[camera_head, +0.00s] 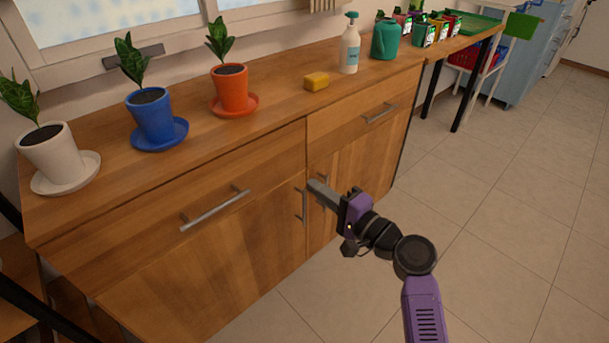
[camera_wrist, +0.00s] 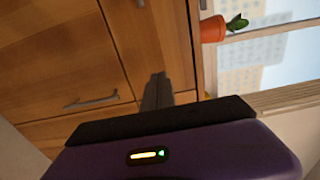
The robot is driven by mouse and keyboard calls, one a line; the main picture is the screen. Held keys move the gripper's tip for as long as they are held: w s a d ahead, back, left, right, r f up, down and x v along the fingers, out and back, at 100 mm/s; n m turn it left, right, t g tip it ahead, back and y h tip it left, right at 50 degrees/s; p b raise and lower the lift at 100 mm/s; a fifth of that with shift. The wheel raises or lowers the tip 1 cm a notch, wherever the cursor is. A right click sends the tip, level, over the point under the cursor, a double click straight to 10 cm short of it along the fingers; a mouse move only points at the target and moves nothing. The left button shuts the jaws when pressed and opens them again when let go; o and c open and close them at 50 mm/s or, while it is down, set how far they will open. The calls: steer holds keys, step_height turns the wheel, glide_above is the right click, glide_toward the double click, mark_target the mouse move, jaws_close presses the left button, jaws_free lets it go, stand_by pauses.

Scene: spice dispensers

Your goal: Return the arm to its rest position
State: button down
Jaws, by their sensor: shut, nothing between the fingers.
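My gripper (camera_head: 314,188) is in front of the wooden cabinet (camera_head: 262,262), near the two upright door handles. My purple and black arm reaches in from the lower right. The fingers are together and hold nothing. In the wrist view the closed fingers (camera_wrist: 158,82) point toward the cabinet front, which appears turned sideways. I cannot tell the exact gap between the fingertips and the cabinet.
Potted plants in a white pot (camera_head: 52,155), a blue pot (camera_head: 153,118) and an orange pot (camera_head: 232,92) stand on the cabinet top. A yellow sponge (camera_head: 316,81), a soap bottle (camera_head: 350,50) and a teal container (camera_head: 386,40) stand farther right. The tiled floor (camera_head: 480,220) at right is clear.

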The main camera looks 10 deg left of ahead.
steer(key=shift+v, duration=0.95)
steer(key=w+d+t+h, duration=0.1)
steer(key=d+t+h, duration=0.35)
steer(key=d, duration=0.25)
steer(key=s+d+f+n+t+h, duration=0.1)
steer(key=s+d+f+h, duration=0.15)
steer(key=s+d, duration=0.3)
steer(key=s+d+f+n+t+h, duration=0.1)
steer(key=s+d+f+h, duration=0.1)
steer(key=s+d+h, duration=0.4)
steer(key=s+d+r+n+g+h, duration=0.1)
steer(key=s+d+n, duration=0.2)
steer(key=s, duration=1.5)
steer(key=s+d+r+n+g, duration=0.1)
steer(key=s+d+n+g, duration=0.15)
steer(key=s, duration=1.65)
step_height(320, 180, up, 23)
steer(key=p, duration=2.2)
steer(key=shift+w+t+p, duration=0.35)
steer(key=shift+t, duration=0.05)
